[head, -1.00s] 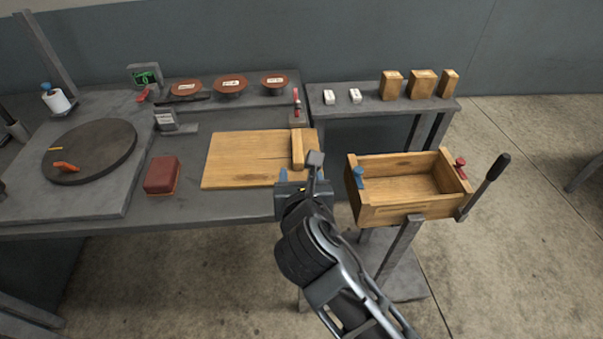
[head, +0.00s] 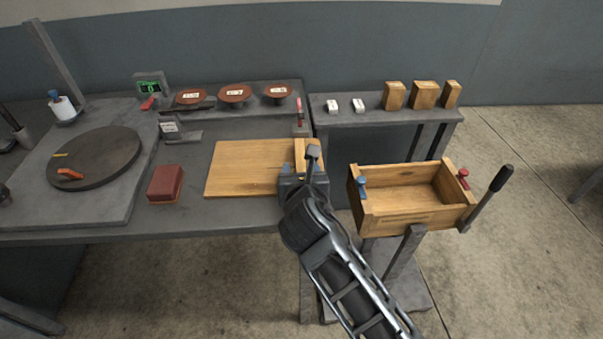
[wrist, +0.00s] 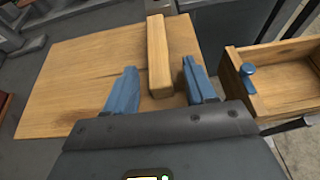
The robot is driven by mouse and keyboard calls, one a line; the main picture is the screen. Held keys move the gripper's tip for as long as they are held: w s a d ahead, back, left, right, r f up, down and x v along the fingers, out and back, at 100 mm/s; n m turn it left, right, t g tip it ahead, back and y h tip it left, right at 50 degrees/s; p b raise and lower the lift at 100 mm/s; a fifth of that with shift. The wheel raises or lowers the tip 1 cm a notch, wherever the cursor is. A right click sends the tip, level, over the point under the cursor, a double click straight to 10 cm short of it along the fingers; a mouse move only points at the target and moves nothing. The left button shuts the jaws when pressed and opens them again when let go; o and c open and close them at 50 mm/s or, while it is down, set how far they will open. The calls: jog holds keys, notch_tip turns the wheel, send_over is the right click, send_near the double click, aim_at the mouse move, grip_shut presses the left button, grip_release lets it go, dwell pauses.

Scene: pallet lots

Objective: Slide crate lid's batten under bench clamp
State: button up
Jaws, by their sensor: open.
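The crate lid (head: 240,168) is a flat wooden board lying on the grey bench. Its batten (head: 307,152) is a raised wooden bar along the right end. The batten also shows in the wrist view (wrist: 158,55), running away from me between the two blue fingers. My gripper (wrist: 165,85) is open, with one finger on each side of the batten's near end and a gap on both sides. In the head view my gripper (head: 303,172) hides the lid's near right corner. A bench clamp with a red handle (head: 299,112) stands just behind the batten.
An open wooden crate (head: 412,222) with blue and red knobs stands on a stand to the right. A red-brown block (head: 165,184) lies left of the lid. A round dark turntable (head: 88,158) is further left. Several wooden blocks stand on the back right shelf.

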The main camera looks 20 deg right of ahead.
jog(key=shift+c, duration=0.2)
grip_shut()
jog(key=shift+o, duration=0.6)
grip_release()
jog(key=shift+v, duration=3.95)
jog(key=shift+c, duration=0.2)
